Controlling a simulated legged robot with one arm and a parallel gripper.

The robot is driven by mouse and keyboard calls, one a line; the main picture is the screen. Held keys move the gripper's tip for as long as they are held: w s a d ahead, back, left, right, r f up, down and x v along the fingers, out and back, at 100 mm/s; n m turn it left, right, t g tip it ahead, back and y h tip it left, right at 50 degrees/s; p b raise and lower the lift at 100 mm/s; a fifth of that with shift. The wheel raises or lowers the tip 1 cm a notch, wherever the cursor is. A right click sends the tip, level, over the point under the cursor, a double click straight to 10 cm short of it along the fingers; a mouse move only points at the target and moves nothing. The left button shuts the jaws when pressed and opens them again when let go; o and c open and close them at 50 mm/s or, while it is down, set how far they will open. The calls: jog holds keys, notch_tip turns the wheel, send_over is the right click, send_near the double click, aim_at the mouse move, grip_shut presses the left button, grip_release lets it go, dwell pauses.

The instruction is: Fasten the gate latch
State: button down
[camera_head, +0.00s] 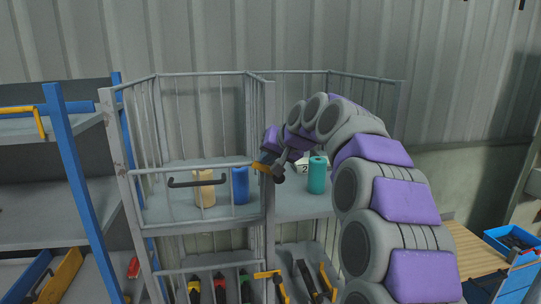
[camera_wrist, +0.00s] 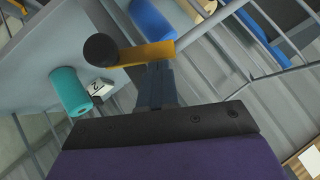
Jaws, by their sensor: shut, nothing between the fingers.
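The gate (camera_head: 197,164) is a grey barred panel with a black handle (camera_head: 197,179) on the front left of a metal cage shelf. At the gate's right edge is a yellow latch (camera_head: 261,167) with a dark round knob (camera_head: 279,175). In the wrist view the yellow latch bar (camera_wrist: 148,53) and knob (camera_wrist: 101,49) lie just beyond my fingertips. My gripper (camera_wrist: 158,68) is shut and empty, close to the bar; I cannot tell if it touches. In the head view my gripper (camera_head: 283,158) is beside the latch, partly hidden by my arm.
A teal cylinder (camera_head: 317,175), a white numbered block (camera_head: 303,165), a blue cylinder (camera_head: 240,185) and a tan cylinder (camera_head: 205,188) stand on the shelf. A second yellow latch (camera_head: 270,275) is lower down. A blue-framed rack (camera_head: 75,180) stands left.

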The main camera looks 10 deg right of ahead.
jog(key=shift+a+f+n+h, duration=0.25)
jog(key=shift+a+n+h, duration=0.05)
jog(key=shift+a+h, duration=0.2)
dwell(0.3)
